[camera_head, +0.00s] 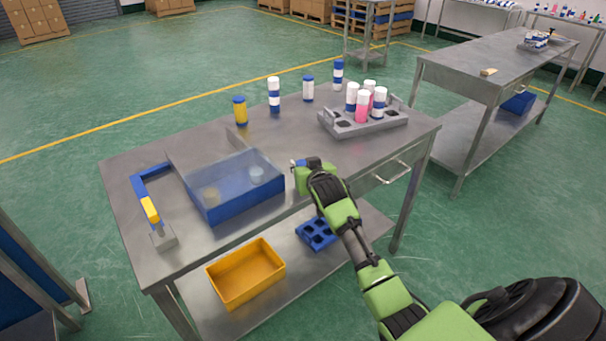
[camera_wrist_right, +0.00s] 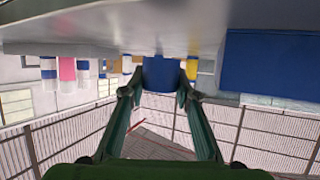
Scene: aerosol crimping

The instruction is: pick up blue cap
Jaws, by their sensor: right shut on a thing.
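The blue cap (camera_wrist_right: 162,74) shows between the two fingertips of my right gripper in the right wrist view, where the picture is upside down. The fingers touch it from both sides, and my right gripper (camera_head: 298,165) is shut on it. In the head view this gripper is low over the front part of the steel table (camera_head: 250,228), just right of the blue bin (camera_head: 240,207). The cap is small there and partly covered by the fingers. I cannot tell whether it still touches the tabletop. My left gripper is not in view.
A grey rack (camera_head: 372,126) with several bottles and cans stands at the back right. A yellow can (camera_head: 240,111) and several blue-and-white cans stand along the back. A blue-and-yellow lever tool (camera_head: 150,208) is at the left. A yellow bin (camera_head: 245,273) sits on the lower shelf.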

